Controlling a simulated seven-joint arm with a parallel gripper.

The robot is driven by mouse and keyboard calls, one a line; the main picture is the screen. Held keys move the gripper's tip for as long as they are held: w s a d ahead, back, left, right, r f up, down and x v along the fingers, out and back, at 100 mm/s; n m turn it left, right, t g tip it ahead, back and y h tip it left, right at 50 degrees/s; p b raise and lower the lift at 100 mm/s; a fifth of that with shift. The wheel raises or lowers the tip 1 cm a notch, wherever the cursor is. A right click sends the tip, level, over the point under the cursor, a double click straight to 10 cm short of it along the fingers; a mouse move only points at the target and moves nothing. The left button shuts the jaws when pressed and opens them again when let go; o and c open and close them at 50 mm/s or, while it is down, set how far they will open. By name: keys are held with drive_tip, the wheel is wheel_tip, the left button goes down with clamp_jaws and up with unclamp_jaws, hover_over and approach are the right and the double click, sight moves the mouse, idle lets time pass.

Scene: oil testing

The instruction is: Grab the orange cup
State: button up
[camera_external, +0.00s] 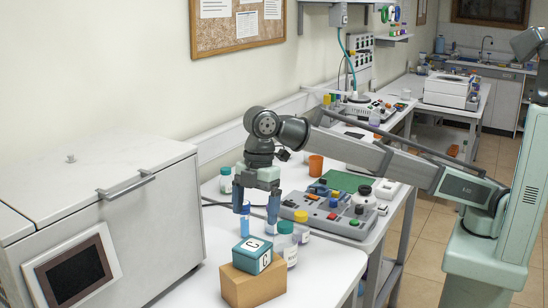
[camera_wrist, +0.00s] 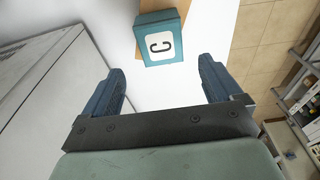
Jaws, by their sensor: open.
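The orange cup (camera_external: 315,165) stands upright on the white bench in the external view, behind my gripper and to its right, at the back left of the control panel. The cup does not show in the wrist view. My gripper (camera_external: 257,221) points down over the near part of the bench, apart from the cup. In the wrist view its two blue fingers (camera_wrist: 163,84) are spread wide with nothing between them.
A teal cube (camera_external: 252,255) marked C sits on a cardboard-brown block (camera_external: 252,284) near my gripper. Bottles with teal (camera_external: 285,243) and yellow (camera_external: 301,226) caps stand close by. A control panel (camera_external: 330,212) lies to the right. A large white machine (camera_external: 100,220) stands left.

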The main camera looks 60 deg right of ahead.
drive_tip(key=w+d+m, duration=0.5)
drive_tip(key=w+d, duration=1.7)
drive_tip(key=d, duration=0.4)
drive_tip(key=w+d+f+m+t, duration=0.1)
drive_tip(key=w+d+m, duration=0.15)
drive_tip(key=d, duration=0.95)
drive_tip(key=w+d+m, duration=0.1)
drive_tip(key=w+d, duration=0.2)
drive_tip(key=d, duration=1)
drive_tip(key=m+t, duration=0.2)
drive_tip(key=m, duration=0.2)
hover_over(314, 162)
drive_tip(key=d, duration=0.4)
wheel_tip(314, 162, down, 4)
drive_tip(key=s+f+m, duration=0.1)
drive_tip(key=s+f, duration=0.1)
drive_tip(key=s, duration=0.3)
drive_tip(key=shift+w+a+f+m+t+h, duration=0.3)
drive_tip(key=shift+w+f, duration=0.75)
drive_tip(key=shift+f, duration=1.05)
drive_tip(key=shift+w+a+f+m+t+y, duration=0.15)
drive_tip(key=shift+w+f+m+t, duration=0.25)
drive_tip(key=shift+w+f, duration=1.2)
drive_tip(key=shift+w+a+f+m+t+h, duration=0.25)
drive_tip(key=shift+w+f+m, duration=0.2)
drive_tip(key=shift+f, duration=2.2)
